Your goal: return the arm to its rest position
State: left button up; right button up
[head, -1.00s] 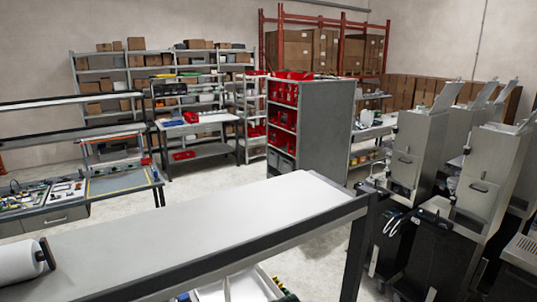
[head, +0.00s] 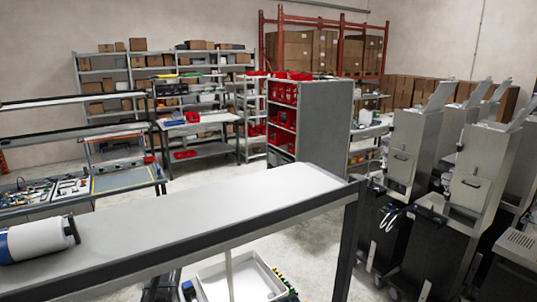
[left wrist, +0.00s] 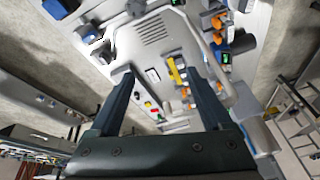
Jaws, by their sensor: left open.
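My left gripper (left wrist: 158,66) shows in the left wrist view with its two dark fingers spread apart. Nothing is between the fingertips. Behind them, farther off, are a grey panel (left wrist: 155,35) and small coloured parts that I cannot identify. In the head view no gripper can be made out. A white rounded part with a dark end lies at the left edge, over the table; it seems to be a link of my arm. My right gripper is not in view.
A long light-topped table (head: 200,215) crosses the foreground. A white bin (head: 240,280) is below its near edge. Grey machines (head: 410,150) stand at right. A shelf with red bins (head: 283,92) and a workbench (head: 125,180) stand beyond, with open floor between.

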pick_arm(q)
jog(key=s+d+f+m+t+h, duration=0.1)
jog(key=s+d+m+t+h, duration=0.2)
jog(key=s+d+m, duration=1.6)
jog(key=s+d+f+m+b, duration=0.2)
jog(key=s+d+f+b, duration=0.2)
jog(key=f+b, duration=0.5)
jog(key=s+d+f+m+g+b, duration=0.1)
jog(key=s+d+f+m+b, duration=0.2)
jog(key=f+b, duration=0.7)
jog(key=s+d, duration=0.1)
jog(key=d, duration=0.1)
jog(key=shift+s+d+f+m+y, duration=0.2)
jog(key=shift+d+m+y, duration=0.1)
jog(key=shift+y, duration=0.1)
